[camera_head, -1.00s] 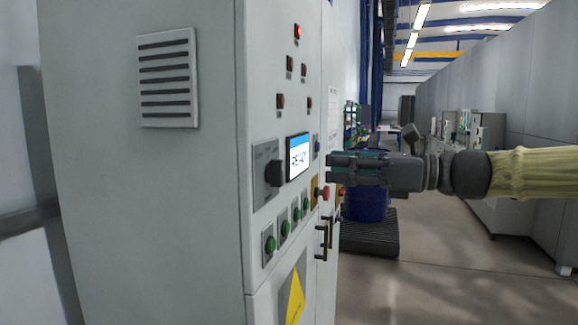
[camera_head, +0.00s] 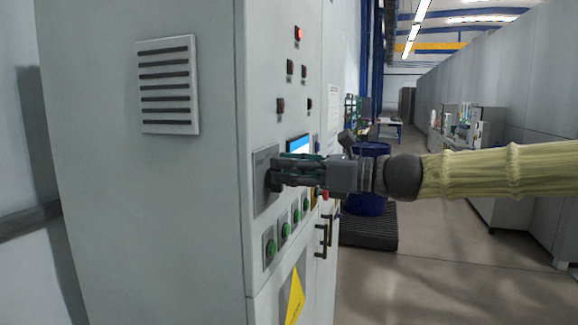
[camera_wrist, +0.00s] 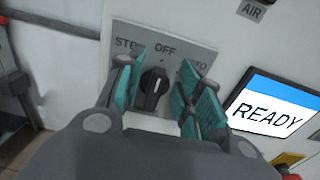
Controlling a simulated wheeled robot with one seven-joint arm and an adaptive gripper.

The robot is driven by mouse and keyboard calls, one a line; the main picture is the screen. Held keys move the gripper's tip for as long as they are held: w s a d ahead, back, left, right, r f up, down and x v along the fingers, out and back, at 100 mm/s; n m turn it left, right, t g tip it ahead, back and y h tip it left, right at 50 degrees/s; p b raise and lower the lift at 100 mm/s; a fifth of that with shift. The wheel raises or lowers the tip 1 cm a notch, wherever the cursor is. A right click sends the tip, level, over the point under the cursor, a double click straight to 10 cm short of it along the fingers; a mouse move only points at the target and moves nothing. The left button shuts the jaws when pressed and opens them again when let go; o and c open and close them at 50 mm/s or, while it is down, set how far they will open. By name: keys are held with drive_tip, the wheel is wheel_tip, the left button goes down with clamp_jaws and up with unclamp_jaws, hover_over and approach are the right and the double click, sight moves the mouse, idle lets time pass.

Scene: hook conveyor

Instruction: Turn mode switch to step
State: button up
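The mode switch (camera_wrist: 153,88) is a black rotary knob on a grey plate (camera_wrist: 190,47) in the wrist view. The plate reads STEP at left, OFF in the middle and a partly hidden word at right. The knob's white line points up, near OFF. My gripper (camera_wrist: 156,82) is open, with one teal-padded finger on each side of the knob; I cannot tell whether they touch it. In the head view my gripper (camera_head: 275,172) reaches in from the right to the switch plate (camera_head: 262,199) and covers part of the knob.
A READY display (camera_wrist: 272,110) sits just right of the switch. Green buttons (camera_head: 286,229) run below the plate, with a red button (camera_wrist: 291,164) close by. Indicator lamps (camera_head: 298,34) are above. Door handles (camera_head: 321,240) stick out lower right.

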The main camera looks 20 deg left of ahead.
clamp_jaws()
drive_tip(key=shift+f+n+b, duration=0.15)
drive_tip(key=shift+n+b, duration=0.15)
drive_tip(key=shift+b, duration=0.2)
drive_tip(key=n+b, duration=0.2)
drive_tip(key=s+n+b, duration=0.1)
drive_tip(key=n+b, duration=0.1)
drive_tip(key=b, duration=0.1)
drive_tip(key=n+b, duration=0.2)
drive_tip(key=b, duration=0.1)
drive_tip(key=shift+s+f, duration=0.2)
drive_tip(key=shift+f, duration=0.15)
drive_tip(key=shift+s+n+b, duration=0.15)
drive_tip(key=shift+n+b, duration=0.8)
drive_tip(key=shift+n, duration=0.15)
unclamp_jaws()
drive_tip(key=shift+r, duration=0.1)
